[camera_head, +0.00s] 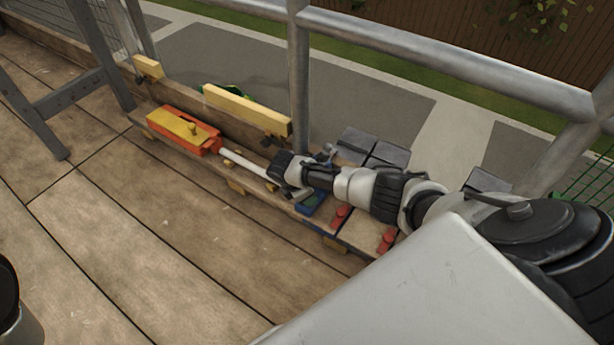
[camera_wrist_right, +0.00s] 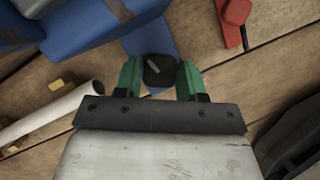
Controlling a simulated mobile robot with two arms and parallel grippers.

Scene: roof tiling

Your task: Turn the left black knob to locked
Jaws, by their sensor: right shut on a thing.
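A black knob (camera_wrist_right: 159,70) with a short grey pointer mark sits on a blue plate (camera_wrist_right: 148,38) in the right wrist view. My right gripper (camera_wrist_right: 160,80) has its green fingers on either side of the knob and is shut on it. The mark lies slanted across the knob's top. In the head view the right gripper (camera_head: 300,192) is low at the blue plate (camera_head: 310,204), and the knob cannot be made out there. Only one black knob shows. My left gripper is not in view.
A larger blue body (camera_wrist_right: 95,35) stands beside the plate. A white tube (camera_head: 243,165) runs to an orange and yellow box (camera_head: 182,130). Red parts (camera_head: 387,239) and dark grey tiles (camera_head: 388,153) lie right of the gripper.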

